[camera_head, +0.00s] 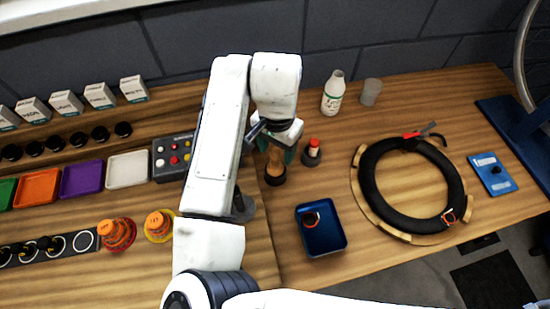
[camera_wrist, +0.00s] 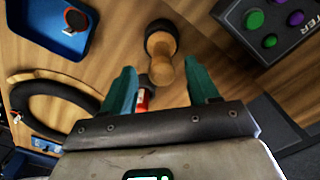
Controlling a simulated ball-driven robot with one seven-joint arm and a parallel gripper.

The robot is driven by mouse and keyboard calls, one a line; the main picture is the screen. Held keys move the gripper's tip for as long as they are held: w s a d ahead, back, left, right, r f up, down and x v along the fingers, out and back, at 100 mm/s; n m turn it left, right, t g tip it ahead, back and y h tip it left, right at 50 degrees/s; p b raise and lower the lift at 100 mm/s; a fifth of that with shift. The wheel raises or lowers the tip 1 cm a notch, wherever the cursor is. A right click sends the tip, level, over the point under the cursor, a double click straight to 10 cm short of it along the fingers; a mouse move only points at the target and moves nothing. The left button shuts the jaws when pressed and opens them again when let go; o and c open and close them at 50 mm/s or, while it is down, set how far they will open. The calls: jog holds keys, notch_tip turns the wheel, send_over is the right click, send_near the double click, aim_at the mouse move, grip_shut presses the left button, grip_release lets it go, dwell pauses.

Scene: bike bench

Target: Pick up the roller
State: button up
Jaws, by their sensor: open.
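The roller appears to be the piece with a light wooden handle and a dark black end (camera_head: 275,172), standing on the bench just below my gripper. In the wrist view, the roller (camera_wrist: 163,70) shows its wooden knob between the fingertips and its dark end beyond them. My gripper (camera_head: 277,150) is open, with teal fingers on either side of the wooden handle's line and nothing visibly clamped. In the wrist view, my gripper (camera_wrist: 160,75) shows a gap around the knob. I cannot tell whether a finger touches it. My arm hides part of the bench to the left.
A red-capped bottle in a black holder (camera_head: 312,152) stands close right of my gripper. A blue tray (camera_head: 322,243) with a small dark piece lies in front. A button box (camera_head: 172,158) is left. A black tyre ring (camera_head: 370,192) lies right. Bare wood separates tray and ring.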

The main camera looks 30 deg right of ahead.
jog(key=shift+w+a+f+p, duration=0.15)
jog(key=shift+f+p, duration=0.2)
jog(key=shift+f, duration=1.55)
jog(key=shift+c, duration=0.3)
grip_shut()
